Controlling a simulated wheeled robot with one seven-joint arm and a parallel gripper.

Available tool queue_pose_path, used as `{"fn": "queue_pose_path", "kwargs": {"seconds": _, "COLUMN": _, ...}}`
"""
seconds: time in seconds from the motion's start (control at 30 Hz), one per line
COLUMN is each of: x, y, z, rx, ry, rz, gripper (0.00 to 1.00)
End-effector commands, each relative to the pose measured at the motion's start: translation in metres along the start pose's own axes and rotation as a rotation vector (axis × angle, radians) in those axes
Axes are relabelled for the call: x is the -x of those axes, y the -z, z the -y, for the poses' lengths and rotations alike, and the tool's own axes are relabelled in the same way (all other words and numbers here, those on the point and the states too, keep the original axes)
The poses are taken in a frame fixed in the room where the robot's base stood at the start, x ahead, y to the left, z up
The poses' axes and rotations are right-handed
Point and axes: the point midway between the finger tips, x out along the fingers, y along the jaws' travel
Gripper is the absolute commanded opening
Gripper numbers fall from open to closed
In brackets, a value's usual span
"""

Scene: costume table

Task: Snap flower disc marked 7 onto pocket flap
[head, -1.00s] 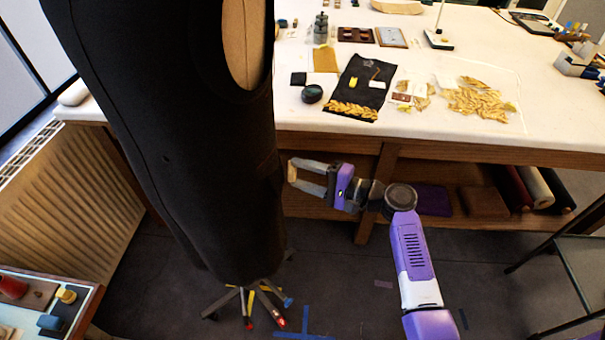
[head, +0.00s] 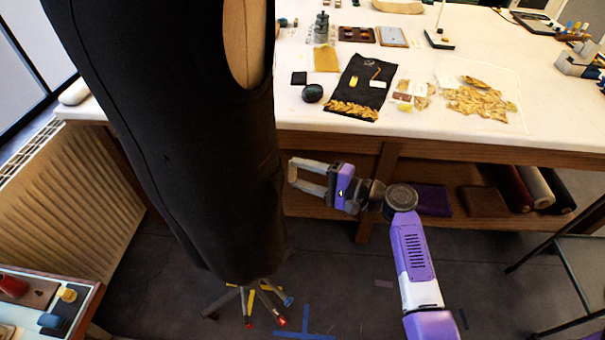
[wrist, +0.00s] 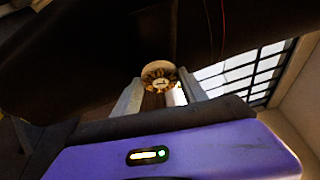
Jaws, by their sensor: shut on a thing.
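My gripper (head: 291,172) is beside the right edge of a black garment (head: 165,150) on a dress form in the head view. In the wrist view my gripper (wrist: 158,84) is shut on a round flower disc (wrist: 158,75), pale with gold petals. The disc sits between the fingertips, close to dark cloth. A mark shows at its middle, too small to read surely. The disc cannot be made out in the head view. I cannot pick out the pocket flap in either view.
A white-topped table (head: 440,125) stands behind my gripper, with a black cloth piece (head: 362,82), gold leaf-like trims (head: 480,102) and tools on it. A small tray table (head: 85,315) is at lower left. The stand's feet (head: 250,300) spread on the floor.

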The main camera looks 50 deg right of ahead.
Motion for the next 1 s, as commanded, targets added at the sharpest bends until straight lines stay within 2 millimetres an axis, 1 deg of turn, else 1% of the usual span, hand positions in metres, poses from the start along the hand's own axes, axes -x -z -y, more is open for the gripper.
{"fn": "queue_pose_path", "kwargs": {"seconds": 1.0, "x": -0.0099, "y": -0.0042, "z": 0.0002, "rx": 0.0, "ry": 0.0, "rz": 0.0, "gripper": 0.14}}
